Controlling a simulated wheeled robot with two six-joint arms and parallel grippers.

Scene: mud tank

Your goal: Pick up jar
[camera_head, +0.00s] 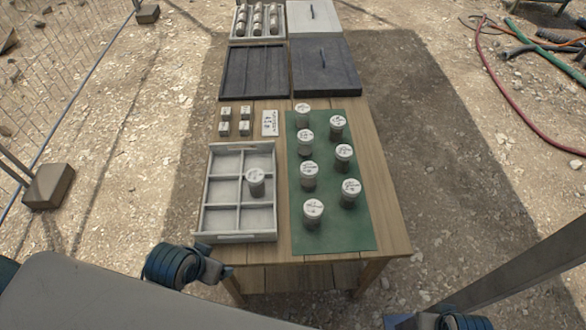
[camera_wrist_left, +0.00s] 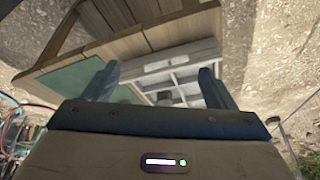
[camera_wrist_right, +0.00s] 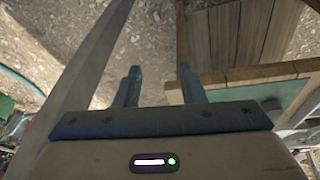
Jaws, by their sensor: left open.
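Several jars with pale labelled lids stand upright on the green mat (camera_head: 335,238); the nearest jar (camera_head: 313,212) is at the mat's front left, and another near jar (camera_head: 350,192) is to its right. One more jar (camera_head: 255,182) stands in a right-hand, middle-row compartment of the pale divided tray (camera_head: 209,222). My left gripper (camera_head: 218,268) is in front of the tray, clear of the table, open and empty; its spread fingers show in the left wrist view (camera_wrist_left: 158,84). My right gripper (camera_wrist_right: 160,84) is open and empty, away from the jars near the table's edge.
Small labelled blocks (camera_head: 225,113) and a white card (camera_head: 270,123) lie behind the tray. Dark trays (camera_head: 254,71) and a lidded box (camera_head: 325,68) stand farther back. A rack (camera_head: 257,19) of cylinders is at the far end. Open gravel surrounds the wooden table (camera_head: 388,215).

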